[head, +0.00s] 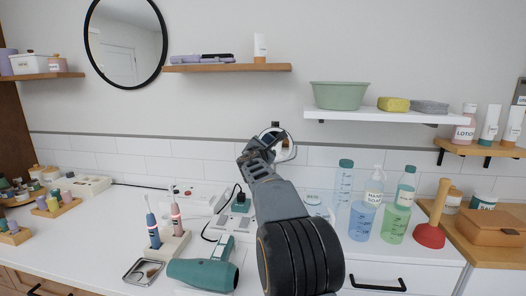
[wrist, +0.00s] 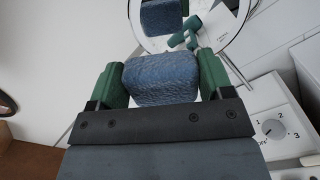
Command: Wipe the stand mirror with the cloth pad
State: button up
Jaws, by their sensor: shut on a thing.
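The blue cloth pad (wrist: 160,80) is gripped between the two green fingers of my gripper (wrist: 163,72) in the wrist view. The round stand mirror (wrist: 214,38) is just beyond it at the top of that view. Its glass shows a blue and green reflection of the pad and fingers. I cannot tell whether the pad touches the glass. In the head view my gripper (head: 266,136) is in front of the stand mirror (head: 291,152) and hides most of it. The pad is hard to make out there.
Bottles (head: 362,221) and a red plunger (head: 430,236) stand right of my arm. Toothbrushes in a holder (head: 167,247), a teal hair dryer (head: 204,272) and a metal tray (head: 143,271) are left. A shelf with a green basin (head: 338,96) hangs above right. A white dial box (wrist: 268,128) is close by.

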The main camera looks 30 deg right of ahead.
jog(key=shift+s+a, duration=0.2)
dwell(0.3)
jog(key=shift+b+v, duration=0.75)
jog(key=shift+v, duration=0.7)
